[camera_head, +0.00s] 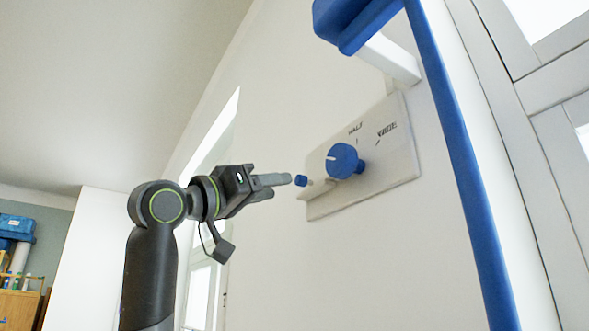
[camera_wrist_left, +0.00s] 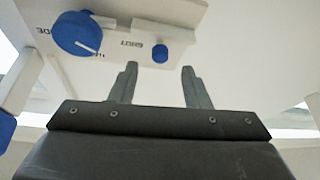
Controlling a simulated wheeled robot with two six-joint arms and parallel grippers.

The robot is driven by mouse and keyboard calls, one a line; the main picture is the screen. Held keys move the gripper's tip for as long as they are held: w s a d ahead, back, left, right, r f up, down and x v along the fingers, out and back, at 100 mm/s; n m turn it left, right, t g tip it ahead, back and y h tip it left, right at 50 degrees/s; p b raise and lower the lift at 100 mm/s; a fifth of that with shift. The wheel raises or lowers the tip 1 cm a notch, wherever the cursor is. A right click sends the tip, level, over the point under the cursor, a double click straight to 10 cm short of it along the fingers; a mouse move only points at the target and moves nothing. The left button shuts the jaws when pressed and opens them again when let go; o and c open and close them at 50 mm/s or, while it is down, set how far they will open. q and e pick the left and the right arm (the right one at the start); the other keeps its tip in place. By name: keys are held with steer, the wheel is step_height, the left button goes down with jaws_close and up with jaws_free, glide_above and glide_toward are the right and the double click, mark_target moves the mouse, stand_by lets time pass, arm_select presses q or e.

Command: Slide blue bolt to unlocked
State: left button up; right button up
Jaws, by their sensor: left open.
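The blue bolt knob (camera_head: 301,180) sticks out at the lower left of a white wall panel (camera_head: 395,170). It also shows in the left wrist view (camera_wrist_left: 160,53), just beyond the fingertips and between their lines. My left gripper (camera_head: 288,179) points at the bolt from the left, close in front of it. In the left wrist view its two fingers (camera_wrist_left: 158,70) are apart with nothing between them. Any gap between fingertips and bolt is hard to judge. The bolt's lettering in the wrist view is too small to read surely. My right gripper is not in view.
A larger blue dial (camera_head: 344,161) with a white pointer mark sits right of the bolt, near "HALF" and "WIDE" lettering. A blue-ended white bracket (camera_head: 390,58) juts out above.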

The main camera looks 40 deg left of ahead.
mark_target(297, 182)
arm_select(q)
steer(key=p+x, duration=0.1)
steer(key=x, duration=0.1)
steer(key=p+x, duration=0.1)
steer(key=x, duration=0.1)
steer(key=shift+s+r, duration=0.1)
steer(key=shift+r, duration=0.2)
steer(key=shift+w+d+r+p, duration=0.1)
steer(key=shift+w+r+p, duration=0.05)
steer(key=shift+w+p, duration=0.35)
steer(key=shift+w+d, duration=0.1)
steer(key=shift+w, duration=0.3)
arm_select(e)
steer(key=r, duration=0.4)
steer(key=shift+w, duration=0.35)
arm_select(q)
steer(key=shift+s, duration=0.1)
steer(key=shift+c, duration=0.4)
steer(key=shift+c, duration=1.1)
jaws_close()
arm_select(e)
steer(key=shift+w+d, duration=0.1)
